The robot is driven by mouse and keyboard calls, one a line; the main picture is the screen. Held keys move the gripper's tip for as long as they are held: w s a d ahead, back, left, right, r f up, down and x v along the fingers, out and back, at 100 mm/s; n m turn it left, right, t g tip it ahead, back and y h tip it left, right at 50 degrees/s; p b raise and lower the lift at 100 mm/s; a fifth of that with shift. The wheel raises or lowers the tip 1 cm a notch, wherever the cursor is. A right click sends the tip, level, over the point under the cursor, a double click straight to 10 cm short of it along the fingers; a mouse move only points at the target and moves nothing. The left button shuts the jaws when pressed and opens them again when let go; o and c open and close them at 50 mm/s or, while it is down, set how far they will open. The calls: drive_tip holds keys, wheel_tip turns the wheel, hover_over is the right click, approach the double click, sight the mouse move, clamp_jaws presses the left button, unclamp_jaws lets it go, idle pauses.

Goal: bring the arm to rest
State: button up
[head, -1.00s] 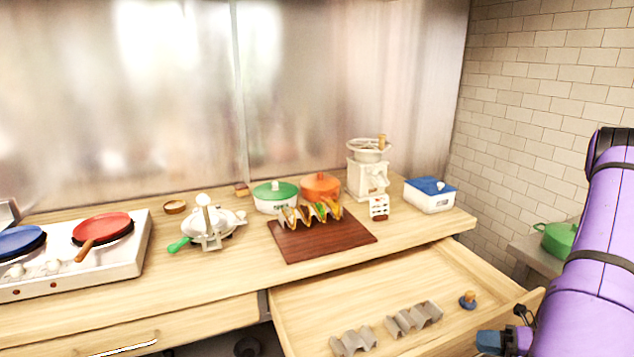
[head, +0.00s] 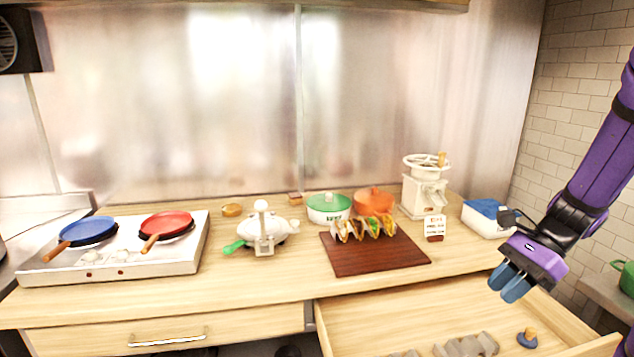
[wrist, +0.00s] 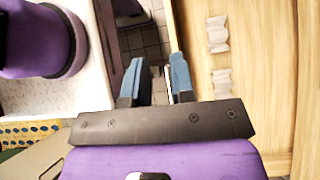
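My purple arm (head: 592,165) comes in from the right edge of the head view and bends down to my gripper (head: 508,283). The gripper hangs over the right part of the open drawer (head: 400,318), in front of the blue-lidded white box (head: 487,218). In the wrist view my gripper (wrist: 157,78) has its two blue fingers apart with nothing between them. Past the fingers the wrist view shows a gap with dark floor tiles (wrist: 150,45) beside the wooden drawer.
Grey wavy taco holders (head: 468,346) and a blue knobbed piece (head: 527,338) lie in the drawer. Tacos stand on a dark board (head: 375,262) on the counter. A stove with two pans (head: 190,262) is at left. A green pot (head: 627,277) stands at far right.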

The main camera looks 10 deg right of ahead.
drive_tip(key=s+a+r+n+t+h, duration=0.2)
drive_tip(key=s+a+r+n+h, duration=0.2)
drive_tip(key=r+n, duration=0.4)
drive_tip(key=s+a+r+n+t+h, duration=0.3)
drive_tip(key=s+a+r+n+h, duration=0.1)
drive_tip(key=a+r+n, duration=0.3)
wheel_tip(320, 180, up, 2)
drive_tip(key=s+n, duration=0.1)
drive_tip(key=n, duration=0.2)
drive_tip(key=shift+s+r, duration=0.15)
drive_tip(key=shift+s, duration=0.15)
